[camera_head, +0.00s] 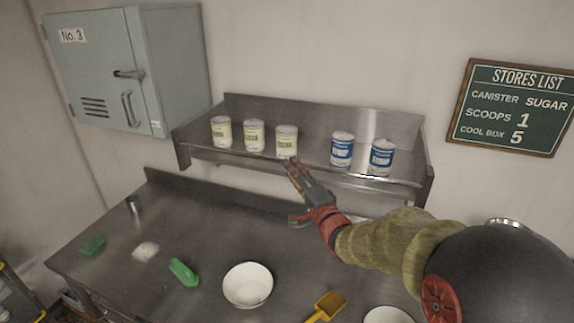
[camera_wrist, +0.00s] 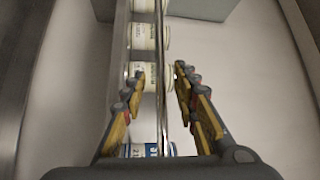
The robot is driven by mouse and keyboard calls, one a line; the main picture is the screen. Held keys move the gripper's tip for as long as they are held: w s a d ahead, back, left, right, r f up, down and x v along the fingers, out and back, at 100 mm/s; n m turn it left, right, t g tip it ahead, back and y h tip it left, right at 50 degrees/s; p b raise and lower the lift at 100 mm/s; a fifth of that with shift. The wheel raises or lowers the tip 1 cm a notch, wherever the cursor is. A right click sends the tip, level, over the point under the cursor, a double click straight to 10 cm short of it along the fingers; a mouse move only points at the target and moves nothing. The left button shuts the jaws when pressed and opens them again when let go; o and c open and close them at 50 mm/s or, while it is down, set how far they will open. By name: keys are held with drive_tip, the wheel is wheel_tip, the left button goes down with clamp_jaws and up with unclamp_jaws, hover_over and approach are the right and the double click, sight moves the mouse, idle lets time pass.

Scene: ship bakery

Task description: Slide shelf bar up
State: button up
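The shelf bar (camera_head: 365,179) is a thin metal rail along the front of the steel wall shelf (camera_head: 310,165). In the wrist view the bar (camera_wrist: 161,85) runs lengthwise between my two fingers. My gripper (camera_head: 292,166) is at the shelf's front edge, below the rightmost cream can. In the wrist view my gripper (camera_wrist: 159,72) is open, its fingers apart on either side of the bar with gaps showing. My gripper and forearm hide part of the bar in the head view.
Cream cans (camera_head: 254,135) and blue cans (camera_head: 342,149) stand on the shelf behind the bar. A grey cabinet (camera_head: 100,80) hangs at left. The counter (camera_head: 210,215) below holds a white bowl (camera_head: 248,287), green items and a yellow scoop (camera_head: 326,306). A stores list board (camera_head: 512,108) hangs at right.

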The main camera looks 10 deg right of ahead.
drive_tip(key=v, duration=0.7)
drive_tip(key=shift+s, duration=0.2)
drive_tip(key=s+d+f+n+g+h, duration=0.1)
drive_tip(key=d+f+n+g+h, duration=0.35)
drive_tip(key=f, duration=0.65)
drive_tip(key=s+d+f+n+g+h+b, duration=0.1)
drive_tip(key=s+d+f+n+g+b, duration=0.15)
drive_tip(key=s+f+g, duration=0.5)
drive_tip(key=s+a+n+b, duration=0.3)
drive_tip(key=s+a+b, duration=0.1)
drive_tip(key=s, duration=0.7)
drive_tip(key=s+a+f+n+g+y+b, duration=0.1)
drive_tip(key=s+a+n+b, duration=0.3)
drive_tip(key=s+b, duration=0.3)
drive_tip(key=s+a, duration=0.1)
drive_tip(key=s, duration=0.4)
drive_tip(key=shift+a+f+g+b, duration=0.2)
drive_tip(key=shift+f+g+b, duration=0.1)
